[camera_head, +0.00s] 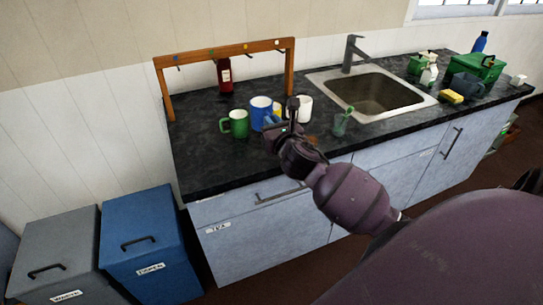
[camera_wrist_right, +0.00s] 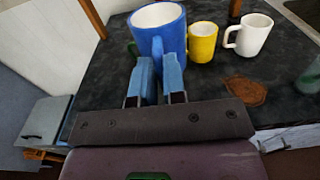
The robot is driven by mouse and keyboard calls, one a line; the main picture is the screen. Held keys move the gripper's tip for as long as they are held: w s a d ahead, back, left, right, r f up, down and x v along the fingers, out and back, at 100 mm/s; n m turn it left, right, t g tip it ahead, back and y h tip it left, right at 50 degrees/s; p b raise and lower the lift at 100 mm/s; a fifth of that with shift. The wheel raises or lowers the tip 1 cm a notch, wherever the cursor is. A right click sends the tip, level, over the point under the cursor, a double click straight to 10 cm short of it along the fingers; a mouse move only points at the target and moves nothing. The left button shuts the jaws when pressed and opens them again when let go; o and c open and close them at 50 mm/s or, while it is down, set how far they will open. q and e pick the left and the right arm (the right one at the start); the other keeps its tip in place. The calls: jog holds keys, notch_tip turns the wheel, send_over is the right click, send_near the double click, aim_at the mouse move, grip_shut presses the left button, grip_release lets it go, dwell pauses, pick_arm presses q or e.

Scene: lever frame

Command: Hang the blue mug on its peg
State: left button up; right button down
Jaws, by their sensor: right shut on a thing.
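The blue mug (camera_head: 259,112) is upright at the counter's middle, behind my right gripper (camera_head: 280,124). In the right wrist view the blue mug (camera_wrist_right: 157,32) is close up, and the two blue fingers of my right gripper (camera_wrist_right: 160,72) are shut on its near side, where the handle is mostly hidden. I cannot tell whether the mug touches the counter. A wooden frame (camera_head: 225,50) with several small pegs along its crossbar stands at the back of the counter. The peg colours are too small to tell. My left gripper is not in view.
A green mug (camera_head: 236,123) is left of the blue mug. A yellow mug (camera_wrist_right: 203,42) and a white mug (camera_wrist_right: 249,35) are right of it. A dark red bottle (camera_head: 224,76) stands under the frame. A green glass (camera_head: 341,122) and the sink (camera_head: 372,92) are further right.

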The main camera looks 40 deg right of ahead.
pick_arm(q)
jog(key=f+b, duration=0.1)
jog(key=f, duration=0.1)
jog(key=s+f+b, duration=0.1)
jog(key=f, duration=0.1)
jog(key=shift+b, duration=0.3)
pick_arm(e)
notch_tip(320, 180, down, 11)
jog(key=shift+r, duration=0.2)
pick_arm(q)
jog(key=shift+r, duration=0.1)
pick_arm(e)
jog(key=shift+f, duration=0.1)
jog(key=c, duration=1.6)
grip_release()
jog(key=shift+f, duration=0.1)
jog(key=shift+c, duration=0.2)
jog(key=o, duration=0.5)
jog(key=shift+c, duration=0.2)
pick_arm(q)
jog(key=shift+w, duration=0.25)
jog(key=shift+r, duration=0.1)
